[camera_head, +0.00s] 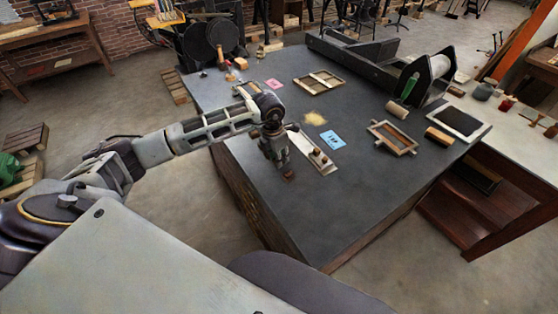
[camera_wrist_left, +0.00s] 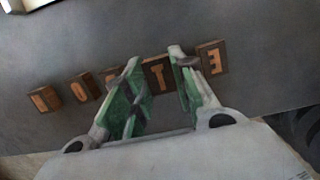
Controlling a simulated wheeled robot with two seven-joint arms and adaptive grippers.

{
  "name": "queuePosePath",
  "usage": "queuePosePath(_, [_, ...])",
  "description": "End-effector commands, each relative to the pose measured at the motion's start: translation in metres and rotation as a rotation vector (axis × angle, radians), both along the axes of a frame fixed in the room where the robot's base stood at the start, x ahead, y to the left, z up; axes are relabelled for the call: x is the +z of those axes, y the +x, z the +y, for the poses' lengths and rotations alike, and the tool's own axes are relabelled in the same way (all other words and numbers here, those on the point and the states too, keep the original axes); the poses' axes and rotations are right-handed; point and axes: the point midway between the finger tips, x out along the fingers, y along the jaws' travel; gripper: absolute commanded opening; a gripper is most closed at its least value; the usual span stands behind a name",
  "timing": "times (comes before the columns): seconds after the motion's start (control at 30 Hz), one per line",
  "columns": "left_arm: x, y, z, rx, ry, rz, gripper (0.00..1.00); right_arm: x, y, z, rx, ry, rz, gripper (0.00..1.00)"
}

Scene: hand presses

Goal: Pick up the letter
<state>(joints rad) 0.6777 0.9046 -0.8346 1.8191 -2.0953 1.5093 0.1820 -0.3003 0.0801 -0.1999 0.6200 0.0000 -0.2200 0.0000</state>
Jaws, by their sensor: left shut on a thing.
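A row of small wooden letter blocks lies on the dark tabletop in the left wrist view, some partly hidden by the fingers. An E block (camera_wrist_left: 212,58) is at the row's right end, and another letter block (camera_wrist_left: 45,99) is at its left end. My left gripper (camera_wrist_left: 155,62) is shut on a T block (camera_wrist_left: 157,76) in the row, with one green-padded finger on each side. Whether that block is clear of the table I cannot tell. In the head view my left gripper (camera_head: 284,168) points down near the table's front left edge, with a small brown block (camera_head: 288,175) at its tips. My right gripper is not in view.
The dark table (camera_head: 360,205) has free room at its front. A pale tray with small knobs (camera_head: 313,150) lies just right of the gripper. A blue card (camera_head: 332,139), a wooden frame (camera_head: 393,137) and a roller press (camera_head: 425,80) are farther right.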

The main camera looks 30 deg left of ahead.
Motion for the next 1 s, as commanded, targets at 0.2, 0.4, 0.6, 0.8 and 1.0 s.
queuePosePath(0.2, [0.031, 0.001, 0.0, 0.001, -0.001, -0.003, 0.14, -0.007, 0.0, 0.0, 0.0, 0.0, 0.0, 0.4])
queuePosePath(0.4, [0.06, 0.0, 0.0, -0.001, 0.0, -0.002, 0.14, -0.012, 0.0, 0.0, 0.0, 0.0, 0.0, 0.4])
queuePosePath(0.6, [0.076, 0.0, 0.0, 0.001, -0.001, -0.001, 0.14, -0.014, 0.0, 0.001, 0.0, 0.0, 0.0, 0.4])
queuePosePath(0.8, [0.08, 0.0, 0.0, 0.001, 0.0, 0.001, 0.14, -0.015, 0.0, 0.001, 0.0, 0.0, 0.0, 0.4])
queuePosePath(1.0, [0.08, 0.0, 0.0, 0.001, 0.0, 0.001, 0.14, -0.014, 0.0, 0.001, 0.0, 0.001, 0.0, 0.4])
